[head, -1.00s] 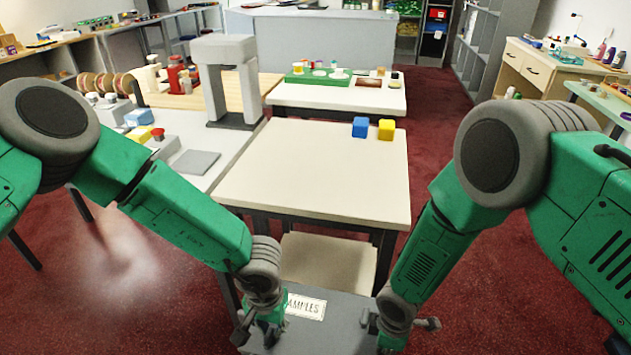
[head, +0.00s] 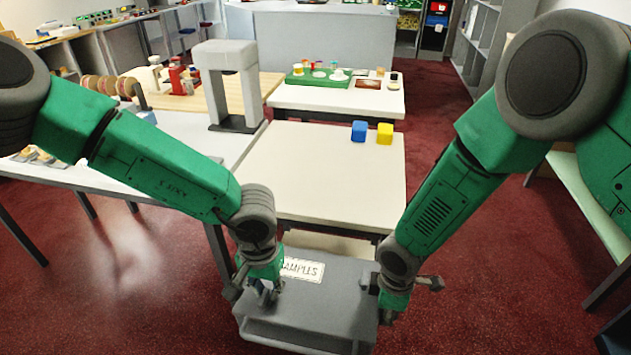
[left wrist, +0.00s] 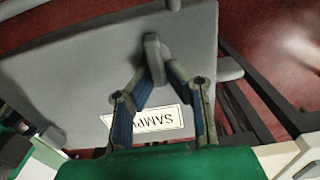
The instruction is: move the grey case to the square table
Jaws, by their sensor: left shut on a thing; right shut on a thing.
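The grey case (head: 310,318) with a white "SAMPLES" label (head: 302,269) is low in the head view, in front of the square table (head: 310,180). The table has a cream top and dark legs. My left gripper (head: 266,291) is shut on the case's left side. In the left wrist view its fingers (left wrist: 155,68) meet at a grey handle on the case (left wrist: 80,65). My right gripper (head: 372,285) is shut on the case's right side; its fingertips are partly hidden. The case's far edge overlaps the table's lower front in the picture.
A blue cube (head: 358,131) and a yellow cube (head: 384,133) stand at the table's far right; the rest of its top is clear. Another table with a green tray (head: 318,76) is behind.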

